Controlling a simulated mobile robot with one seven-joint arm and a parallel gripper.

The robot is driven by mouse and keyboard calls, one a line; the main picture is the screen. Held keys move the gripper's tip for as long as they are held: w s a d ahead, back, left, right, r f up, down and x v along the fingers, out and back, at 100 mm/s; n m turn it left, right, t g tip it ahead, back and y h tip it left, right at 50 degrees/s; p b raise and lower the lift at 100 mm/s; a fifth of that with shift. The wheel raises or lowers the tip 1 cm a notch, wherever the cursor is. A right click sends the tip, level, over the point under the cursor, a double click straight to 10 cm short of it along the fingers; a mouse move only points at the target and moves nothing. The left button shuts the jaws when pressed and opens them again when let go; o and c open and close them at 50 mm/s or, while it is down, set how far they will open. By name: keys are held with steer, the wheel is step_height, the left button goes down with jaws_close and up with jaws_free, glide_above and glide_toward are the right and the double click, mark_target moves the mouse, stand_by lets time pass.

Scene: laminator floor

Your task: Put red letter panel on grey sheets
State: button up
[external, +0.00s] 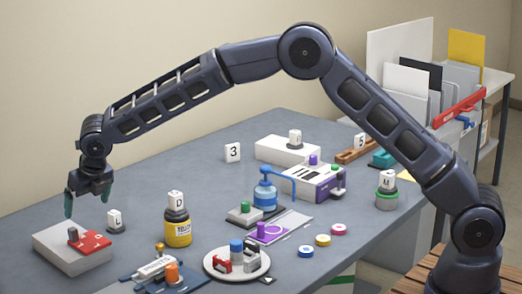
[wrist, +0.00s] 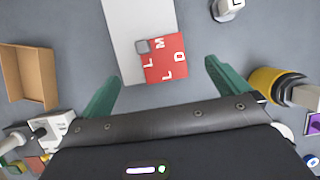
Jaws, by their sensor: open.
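The red letter panel (external: 95,243) with white letters lies at the right end of a pale grey slab-like stack (external: 66,261) at the front left of the table. A small block-like knob stands on the panel. In the wrist view the panel (wrist: 166,66) sits partly over the right edge of the pale stack (wrist: 122,35). I cannot tell whether this stack is the grey sheets. My gripper (external: 88,200) is open and empty, above the panel and apart from it. In the wrist view its green fingers (wrist: 160,84) straddle the panel's near end.
A white block marked L (external: 116,220) stands just behind the panel. A yellow jar (external: 178,230) is to the right. A tan open box (wrist: 28,75) shows at left in the wrist view. Upright boards (external: 408,80) stand in a rack at the back right.

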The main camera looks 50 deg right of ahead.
steer(key=shift+v, duration=0.8)
steer(key=s+d+r+m, duration=0.8)
steer(key=s+d+r, duration=0.3)
steer(key=d, duration=0.4)
steer(key=s+d+r+m, duration=0.85)
steer(key=d+r, duration=0.35)
steer(key=d, duration=0.3)
steer(key=s+d+f+m, duration=0.1)
steer(key=s+d+m, duration=0.4)
steer(key=s, duration=0.7)
steer(key=s+d+f+m, duration=0.1)
steer(key=s+d+m, duration=0.5)
steer(key=s, duration=0.6)
steer(key=s+d+f+m, duration=0.2)
steer(key=s+d+m, duration=0.4)
steer(key=s, duration=0.7)
steer(key=shift+m, duration=1.25)
